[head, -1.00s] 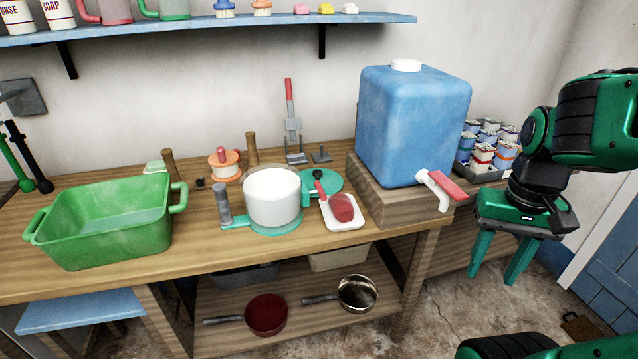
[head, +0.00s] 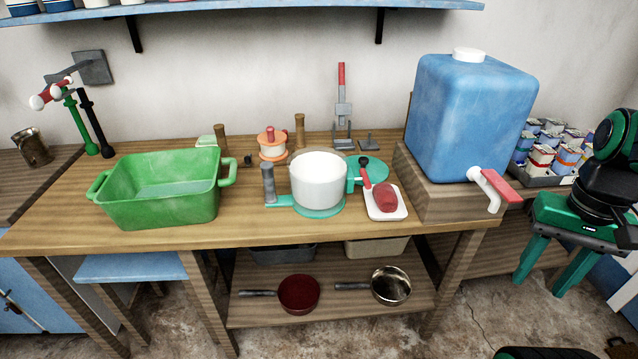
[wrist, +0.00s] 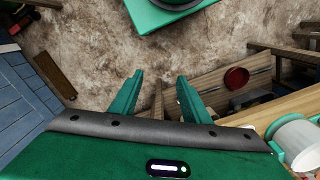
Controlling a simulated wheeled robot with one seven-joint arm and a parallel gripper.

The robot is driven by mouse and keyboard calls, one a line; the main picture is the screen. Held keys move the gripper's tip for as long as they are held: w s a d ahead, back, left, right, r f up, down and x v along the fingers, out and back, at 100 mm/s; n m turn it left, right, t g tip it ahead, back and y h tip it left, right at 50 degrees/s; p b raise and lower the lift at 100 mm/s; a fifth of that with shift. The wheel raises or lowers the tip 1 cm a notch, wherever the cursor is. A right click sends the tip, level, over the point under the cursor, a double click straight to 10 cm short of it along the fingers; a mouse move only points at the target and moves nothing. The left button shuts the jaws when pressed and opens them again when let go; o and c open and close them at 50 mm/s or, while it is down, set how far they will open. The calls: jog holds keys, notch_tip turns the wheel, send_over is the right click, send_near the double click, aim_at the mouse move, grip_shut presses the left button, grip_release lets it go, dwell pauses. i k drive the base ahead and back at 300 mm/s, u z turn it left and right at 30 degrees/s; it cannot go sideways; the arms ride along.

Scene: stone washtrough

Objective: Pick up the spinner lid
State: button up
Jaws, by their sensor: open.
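The spinner lid looks to be the flat teal disc (head: 372,168) with a dark crank and red knob, lying on the wooden bench. It is partly hidden by the spinner's white basket (head: 318,180) and a white dish (head: 386,208) holding a red lump. The basket stands on a teal base with a grey-handled arm. My gripper (head: 545,282) hangs at the far right, past the bench's right end, well apart from the lid. It is open and empty, with its fingers pointing down. In the wrist view its fingers (wrist: 160,77) are spread over the floor; the lid cannot be made out there.
A blue water tank (head: 470,120) with a red-handled tap stands on a wooden block between my gripper and the lid. A green tub (head: 165,205) is on the left. A lever press (head: 343,110) stands behind the lid. Pans (head: 298,294) lie on the lower shelf.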

aim_at(377, 170)
jog(key=z, duration=2.15)
jog(key=k, duration=0.8)
jog(key=u, duration=1.8)
jog(key=i, duration=0.9)
